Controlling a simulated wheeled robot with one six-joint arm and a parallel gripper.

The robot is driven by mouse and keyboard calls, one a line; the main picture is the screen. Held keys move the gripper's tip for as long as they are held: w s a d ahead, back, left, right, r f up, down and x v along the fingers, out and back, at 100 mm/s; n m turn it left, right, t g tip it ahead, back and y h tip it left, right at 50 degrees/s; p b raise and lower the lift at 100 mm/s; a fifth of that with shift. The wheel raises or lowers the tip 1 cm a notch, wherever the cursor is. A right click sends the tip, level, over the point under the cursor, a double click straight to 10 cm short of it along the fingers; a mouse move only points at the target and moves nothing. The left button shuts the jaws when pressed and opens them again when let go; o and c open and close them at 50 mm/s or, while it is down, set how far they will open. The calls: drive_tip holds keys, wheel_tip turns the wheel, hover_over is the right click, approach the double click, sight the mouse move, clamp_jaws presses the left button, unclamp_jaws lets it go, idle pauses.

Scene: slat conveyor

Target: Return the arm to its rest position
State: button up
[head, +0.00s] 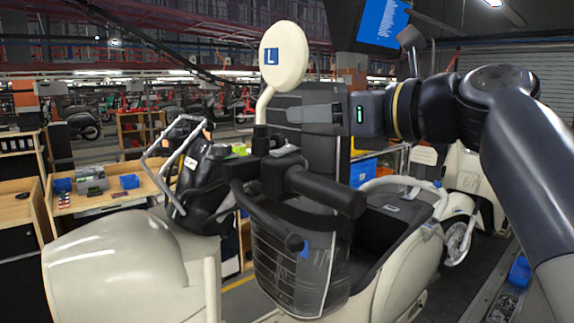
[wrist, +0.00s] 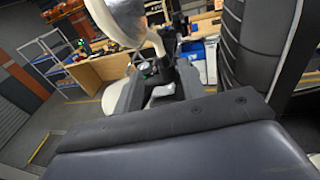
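My gripper (head: 298,115) is at the middle of the head view, level and pointing left, above the scooter's handlebar (head: 300,185). Its grey fingers show side-on just below and right of the round cream mirror (head: 284,58) marked "L". Whether they are parted cannot be told, and I see nothing held between them. My arm reaches in from the right edge. In the wrist view a broad dark part fills the bottom, and the mirror (wrist: 118,20) is close at the top. The cream scooter (head: 110,265) stands below the gripper.
A dark ribbed panel (head: 340,140) stands right behind the gripper. A wooden workbench (head: 115,195) with blue bins is at the left. Another cream scooter (head: 462,180) stands at the right, behind my arm. A blue screen (head: 382,22) hangs above. Some open air lies above the handlebar.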

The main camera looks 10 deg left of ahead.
sight(264, 125)
drive_tip(key=p+x, duration=0.3)
drive_tip(key=x, duration=0.7)
drive_tip(key=shift+w+a, duration=0.1)
drive_tip(key=shift+a, duration=0.2)
drive_tip(key=shift+r, duration=0.25)
drive_tip(key=shift+d, duration=0.1)
